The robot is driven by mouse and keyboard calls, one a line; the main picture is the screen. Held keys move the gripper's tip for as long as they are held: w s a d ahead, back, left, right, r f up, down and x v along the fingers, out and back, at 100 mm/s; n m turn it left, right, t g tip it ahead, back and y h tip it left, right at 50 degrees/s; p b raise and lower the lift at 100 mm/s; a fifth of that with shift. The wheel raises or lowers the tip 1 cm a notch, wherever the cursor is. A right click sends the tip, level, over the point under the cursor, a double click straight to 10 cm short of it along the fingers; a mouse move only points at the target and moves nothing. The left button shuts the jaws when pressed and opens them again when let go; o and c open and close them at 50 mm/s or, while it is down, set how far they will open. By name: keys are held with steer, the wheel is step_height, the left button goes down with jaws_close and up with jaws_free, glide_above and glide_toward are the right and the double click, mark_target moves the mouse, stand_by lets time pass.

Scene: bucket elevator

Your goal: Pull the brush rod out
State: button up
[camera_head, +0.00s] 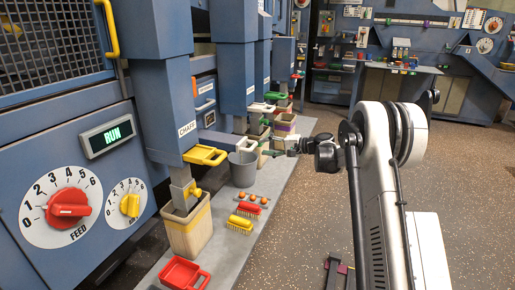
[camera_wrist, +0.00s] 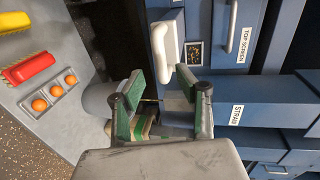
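I cannot clearly pick out the brush rod in either view. In the head view my gripper (camera_head: 286,146) is small and dark, beside the row of blue chutes, right of the grey bucket. A white handle (camera_wrist: 164,46) on a blue panel lies just beyond the fingertips in the wrist view. My gripper's body hides part of the area below.
A grey bucket (camera_head: 243,167) stands on the grey bench strip (camera_head: 284,185). A red brush (camera_head: 249,208), a yellow brush (camera_head: 240,222) and a red tray (camera_head: 183,274) lie nearer. A cream bin (camera_head: 190,232) stands under the chaff chute (camera_head: 170,112).

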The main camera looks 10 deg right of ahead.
steer(key=v, duration=0.7)
steer(key=shift+a+r, duration=0.1)
steer(key=s+a+r+n+g+h+p, duration=0.1)
steer(key=s+a+r+h+p, duration=0.1)
steer(key=s+a+r, duration=0.35)
steer(key=s+a+r+n+g+h+p, duration=0.1)
steer(key=s+a+r+h+p, duration=0.15)
steer(key=s+r, duration=0.5)
steer(key=s+a+r+n+g+h+p, duration=0.15)
steer(key=s+a+r, duration=0.25)
steer(key=s, duration=0.5)
steer(key=s+d+n+t+h+p, duration=0.1)
steer(key=s+n+h+p, duration=0.2)
steer(key=s, duration=2.6)
steer(key=h+p, duration=0.2)
steer(key=h, duration=0.1)
steer(key=shift+f+t+h, duration=0.3)
steer(key=shift+t+h, duration=0.05)
steer(key=shift+h, duration=0.05)
